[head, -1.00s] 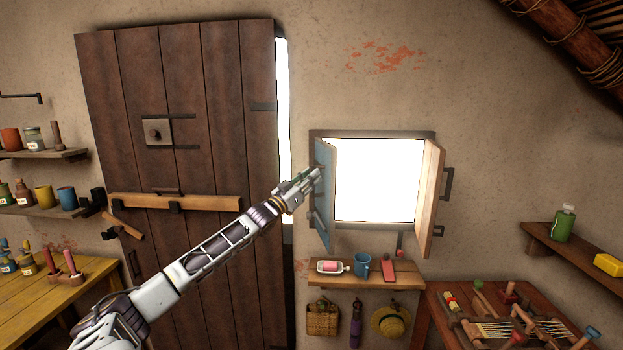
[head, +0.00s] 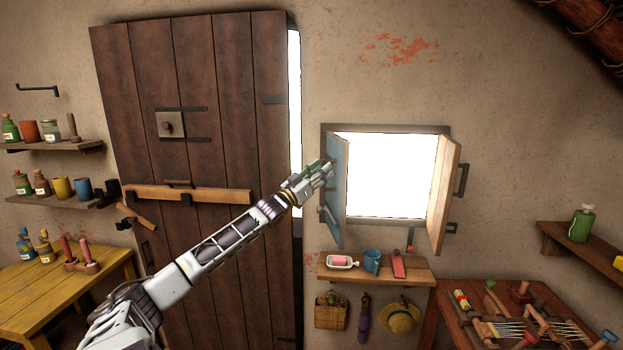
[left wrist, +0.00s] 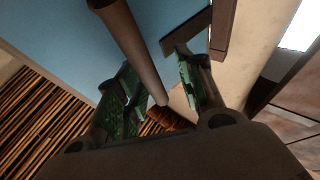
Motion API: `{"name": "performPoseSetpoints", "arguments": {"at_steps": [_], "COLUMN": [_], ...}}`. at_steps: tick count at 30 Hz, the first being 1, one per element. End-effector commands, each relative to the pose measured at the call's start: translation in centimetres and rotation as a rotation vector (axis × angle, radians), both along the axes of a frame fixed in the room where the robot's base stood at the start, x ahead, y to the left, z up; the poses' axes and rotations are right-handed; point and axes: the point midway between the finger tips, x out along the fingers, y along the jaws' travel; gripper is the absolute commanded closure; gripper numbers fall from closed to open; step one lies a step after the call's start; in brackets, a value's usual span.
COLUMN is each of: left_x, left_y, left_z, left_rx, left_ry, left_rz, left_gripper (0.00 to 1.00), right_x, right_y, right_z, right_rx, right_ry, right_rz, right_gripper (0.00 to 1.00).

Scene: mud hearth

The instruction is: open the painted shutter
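The painted shutter's blue leaf (head: 335,200) stands swung out from the left side of the window, at a steep angle to the wall. In the left wrist view its blue face (left wrist: 60,40) fills the upper left. My left gripper (head: 326,170) is at the leaf's outer face, near its dark fittings. In the left wrist view the green-padded fingers (left wrist: 155,88) are spread apart, with a dark round bar (left wrist: 135,50) passing between them. I see gaps beside the bar; whether a finger touches it is unclear. My right gripper is not in view.
A plain wooden leaf (head: 445,195) stands out on the window's right. Below, a small shelf (head: 385,274) carries a blue mug (head: 372,262) and a bottle. A dark plank door (head: 190,90) is left of the window. A tool table (head: 450,290) stands lower right.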

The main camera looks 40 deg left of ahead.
Motion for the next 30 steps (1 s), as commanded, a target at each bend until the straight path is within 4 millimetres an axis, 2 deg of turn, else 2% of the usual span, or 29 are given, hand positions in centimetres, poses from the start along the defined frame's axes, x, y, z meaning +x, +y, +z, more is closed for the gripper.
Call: {"name": "performPoseSetpoints", "arguments": {"at_steps": [11, 30], "left_x": [-0.9, -3.7], "left_y": [-0.1, 0.1], "left_z": [-0.5, -1.7], "left_rx": [0.000, -0.001], "left_ry": [0.001, 0.000], "left_rz": [-0.001, -0.001], "left_gripper": [0.63, 0.63], "right_x": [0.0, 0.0], "right_y": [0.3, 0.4], "right_z": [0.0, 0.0], "right_rx": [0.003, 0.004], "right_ry": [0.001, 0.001], "right_rz": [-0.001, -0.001], "right_gripper": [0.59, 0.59]}}
